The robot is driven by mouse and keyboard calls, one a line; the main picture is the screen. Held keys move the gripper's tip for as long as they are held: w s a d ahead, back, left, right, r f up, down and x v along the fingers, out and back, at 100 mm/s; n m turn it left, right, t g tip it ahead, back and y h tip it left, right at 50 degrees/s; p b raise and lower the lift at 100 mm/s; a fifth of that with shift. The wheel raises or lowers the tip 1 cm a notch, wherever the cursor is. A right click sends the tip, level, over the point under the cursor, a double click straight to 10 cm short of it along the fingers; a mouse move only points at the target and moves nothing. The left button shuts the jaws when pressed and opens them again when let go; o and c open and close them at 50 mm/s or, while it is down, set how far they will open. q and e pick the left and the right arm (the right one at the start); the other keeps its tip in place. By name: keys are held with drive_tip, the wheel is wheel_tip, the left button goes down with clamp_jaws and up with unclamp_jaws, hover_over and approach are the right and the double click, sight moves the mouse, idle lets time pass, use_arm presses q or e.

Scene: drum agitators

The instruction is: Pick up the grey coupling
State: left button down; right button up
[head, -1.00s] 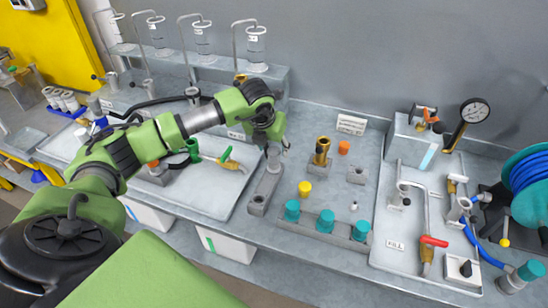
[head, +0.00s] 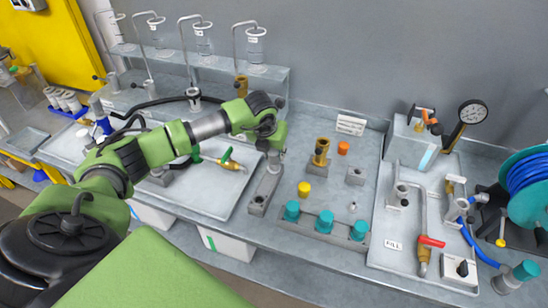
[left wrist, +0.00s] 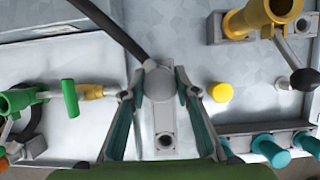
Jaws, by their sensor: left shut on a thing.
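My left gripper (left wrist: 158,88) points down over the grey bracket (head: 264,192) in the middle of the bench. In the left wrist view its two fingers stand on either side of a round grey piece, which looks like the grey coupling (left wrist: 158,82), and it is shut on it. The bracket, a long plate with a hole at its near end, also shows below the fingers in the left wrist view (left wrist: 165,128). I cannot tell whether the coupling still touches the bracket. My right gripper is not in view.
A yellow cap (head: 304,189) and a rack of teal-topped pieces (head: 326,222) stand to the right. A brass fitting (head: 321,152) stands behind them. A tray with a green-handled valve (head: 229,160) lies to the left.

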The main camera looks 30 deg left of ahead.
use_arm(q)
drive_tip(key=shift+w+r, duration=0.1)
drive_tip(key=shift+r, duration=0.05)
drive_tip(key=shift+r+b, duration=0.8)
drive_tip(key=shift+b, duration=0.1)
drive_tip(key=s+d+r+b, duration=0.1)
drive_tip(key=s+r+b, duration=0.5)
drive_tip(key=s+r, duration=0.5)
drive_tip(key=s, duration=0.3)
drive_tip(key=shift+d+r+b, duration=0.15)
drive_tip(key=shift+d+b, duration=0.1)
drive_tip(key=shift+b, duration=0.1)
